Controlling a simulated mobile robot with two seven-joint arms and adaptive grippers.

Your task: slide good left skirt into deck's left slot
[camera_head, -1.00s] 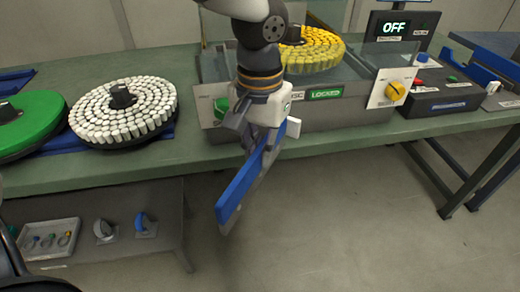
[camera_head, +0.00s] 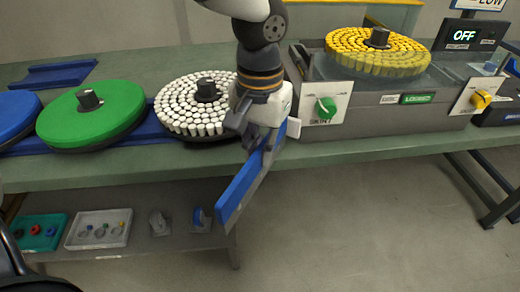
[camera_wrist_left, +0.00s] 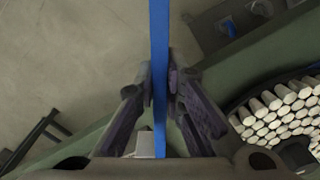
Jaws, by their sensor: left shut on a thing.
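My left gripper (camera_head: 262,138) is shut on a long blue skirt (camera_head: 237,192), held in front of the bench edge and slanting down to the left. In the left wrist view the skirt (camera_wrist_left: 159,60) runs upright between the two fingers (camera_wrist_left: 160,95). The grey deck (camera_head: 385,122) stands on the bench to the right of the gripper, apart from the skirt. It carries a yellow brush disc (camera_head: 375,62), a green knob (camera_head: 325,108) on its left plate and a yellow knob (camera_head: 481,99) on its right. I cannot make out the left slot. My right gripper is out of view.
A white brush disc (camera_head: 190,118) sits close behind my left gripper, with a green disc (camera_head: 85,128) and a blue disc (camera_head: 14,110) farther left. Trays and small parts lie on the lower shelf (camera_head: 180,245). The floor at front right is clear.

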